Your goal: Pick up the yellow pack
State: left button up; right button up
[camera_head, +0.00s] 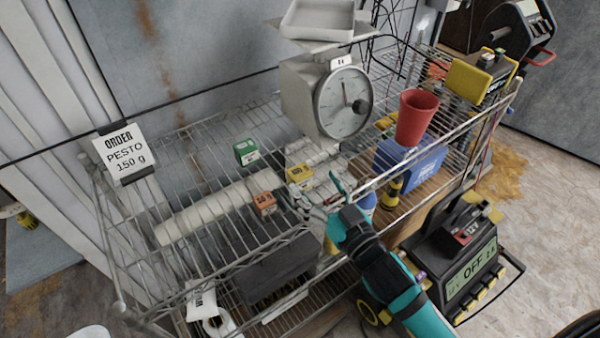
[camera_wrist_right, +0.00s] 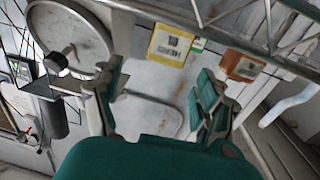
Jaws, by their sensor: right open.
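The yellow pack (camera_head: 300,176) is a small box with a pale label on the wire shelf, between the orange pack and the scale. In the right wrist view the yellow pack (camera_wrist_right: 170,45) lies ahead of the fingertips, above the gap between them. My right gripper (camera_head: 318,192) is open and empty, just to the right of and nearer than the yellow pack. Its two spread fingers also show in the right wrist view (camera_wrist_right: 161,92). My left gripper is not in view.
An orange pack (camera_head: 265,203) and a green pack (camera_head: 246,151) stand close by. A dial scale (camera_head: 305,95) stands behind, and a red cup (camera_head: 416,118) is to the right. An order card (camera_head: 125,152) hangs at left.

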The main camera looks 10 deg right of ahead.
aim_at(305, 177)
jog(key=shift+w+a, duration=0.25)
jog(key=shift+w, duration=0.3)
jog(key=x, duration=0.1)
jog(key=p+x, duration=0.1)
jog(key=x, duration=0.1)
jog(key=shift+w+a+f, duration=0.2)
jog(key=shift+a, duration=0.1)
jog(key=shift+w+a+f, duration=0.15)
jog(key=shift+w, duration=0.3)
jog(key=shift+s, duration=0.1)
jog(key=shift+c, duration=1)
jog(key=c, duration=1.1)
